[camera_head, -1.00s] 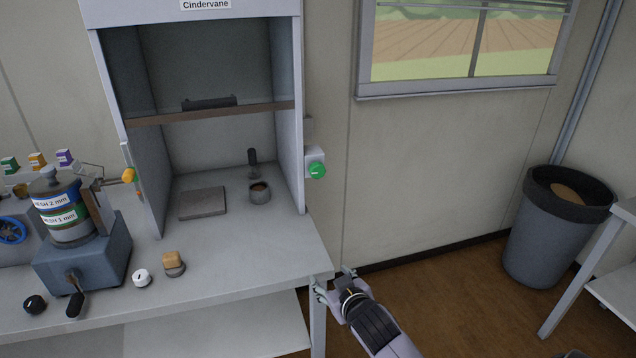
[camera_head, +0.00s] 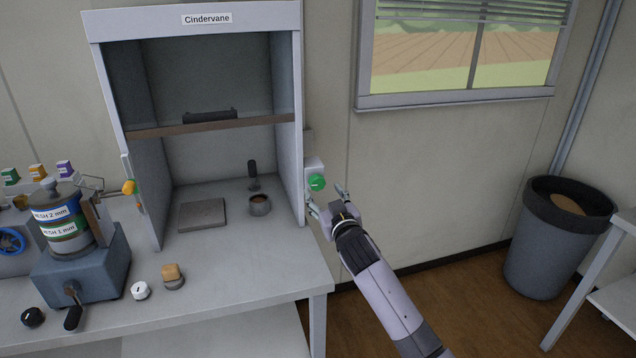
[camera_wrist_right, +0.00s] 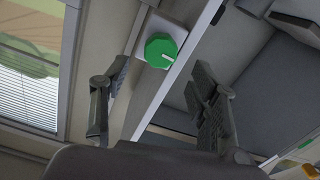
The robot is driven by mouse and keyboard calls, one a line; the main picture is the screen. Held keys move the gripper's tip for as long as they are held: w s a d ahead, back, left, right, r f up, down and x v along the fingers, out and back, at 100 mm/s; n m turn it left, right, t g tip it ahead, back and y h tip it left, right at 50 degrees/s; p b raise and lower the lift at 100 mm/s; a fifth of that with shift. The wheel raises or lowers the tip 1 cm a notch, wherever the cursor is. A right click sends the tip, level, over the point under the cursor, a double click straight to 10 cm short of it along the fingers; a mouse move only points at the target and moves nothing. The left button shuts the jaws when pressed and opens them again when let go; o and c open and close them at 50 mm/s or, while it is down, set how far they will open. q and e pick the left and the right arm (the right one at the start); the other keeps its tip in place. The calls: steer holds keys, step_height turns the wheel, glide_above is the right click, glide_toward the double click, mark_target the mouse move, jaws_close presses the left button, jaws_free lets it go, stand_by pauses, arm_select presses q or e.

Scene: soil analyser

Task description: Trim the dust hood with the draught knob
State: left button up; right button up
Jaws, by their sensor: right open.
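The dust hood (camera_head: 199,27), labelled Cindervane, stands on the bench with its front open. The green draught knob (camera_head: 317,182) sits on a pale box on the hood's right side. It also shows in the right wrist view (camera_wrist_right: 160,52), round and faceted with a white pointer mark. My right gripper (camera_head: 328,198) is open and empty, just below and in front of the knob. In the right wrist view the two fingers (camera_wrist_right: 158,105) stand apart, with the knob ahead beyond the gap between them. My left gripper is not in view.
Inside the hood are a flat grey plate (camera_head: 202,214) and a small cup (camera_head: 260,205). A bin (camera_head: 543,248) stands right; the floor between is clear.

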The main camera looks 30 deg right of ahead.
mark_target(318, 183)
steer(key=shift+x, duration=3.2)
steer(key=shift+c, duration=0.2)
steer(key=c, duration=1.1)
